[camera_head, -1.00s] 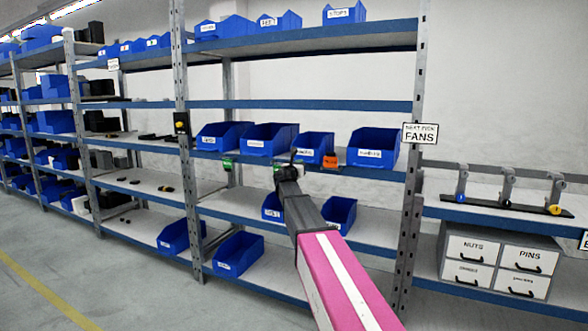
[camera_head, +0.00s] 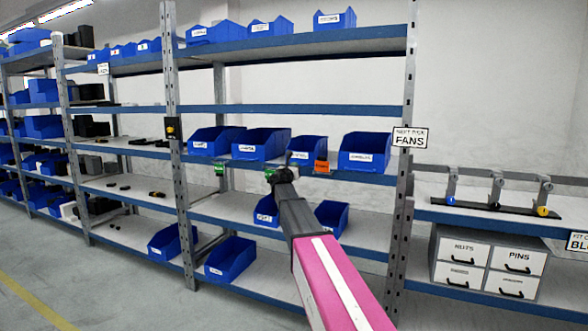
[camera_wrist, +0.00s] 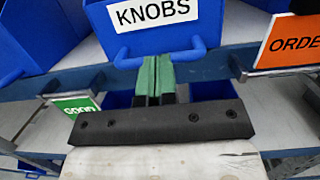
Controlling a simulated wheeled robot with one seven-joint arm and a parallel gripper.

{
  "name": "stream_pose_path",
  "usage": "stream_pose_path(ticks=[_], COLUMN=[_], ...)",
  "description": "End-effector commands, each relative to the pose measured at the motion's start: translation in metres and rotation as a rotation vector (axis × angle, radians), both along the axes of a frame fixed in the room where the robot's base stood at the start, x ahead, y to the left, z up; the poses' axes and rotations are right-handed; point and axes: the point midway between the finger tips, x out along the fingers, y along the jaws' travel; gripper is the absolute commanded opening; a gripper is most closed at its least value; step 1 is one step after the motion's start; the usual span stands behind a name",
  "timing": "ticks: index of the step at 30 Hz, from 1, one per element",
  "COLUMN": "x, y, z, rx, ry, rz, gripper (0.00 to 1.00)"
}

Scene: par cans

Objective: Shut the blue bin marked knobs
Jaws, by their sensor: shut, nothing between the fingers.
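The blue bin marked KNOBS (camera_wrist: 155,14) fills the upper middle of the wrist view, with its white label and a blue loop handle low on its front. My gripper (camera_wrist: 160,64) has green fingers pressed together and empty. The fingertips are just below the handle, in front of the shelf edge; I cannot tell whether they touch it.
A green tag (camera_wrist: 76,107) and an orange ORDER tag (camera_wrist: 288,44) stick out from the shelf edge. A drawer unit (camera_head: 488,262) sits at the right. The floor at lower left is clear.

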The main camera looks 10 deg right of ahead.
Motion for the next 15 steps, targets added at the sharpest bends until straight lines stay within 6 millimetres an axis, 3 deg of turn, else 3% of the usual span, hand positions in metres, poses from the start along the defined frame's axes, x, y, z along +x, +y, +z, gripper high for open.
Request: stream_pose_path(ticks=[5,15], x=[-0.012,-0.069], y=[0.005,0.039], z=[-0.003,-0.015], rx=[-0.001,-0.001], ry=[0.000,0.001], rz=[-0.002,0.001], gripper=[0.00,0.00])
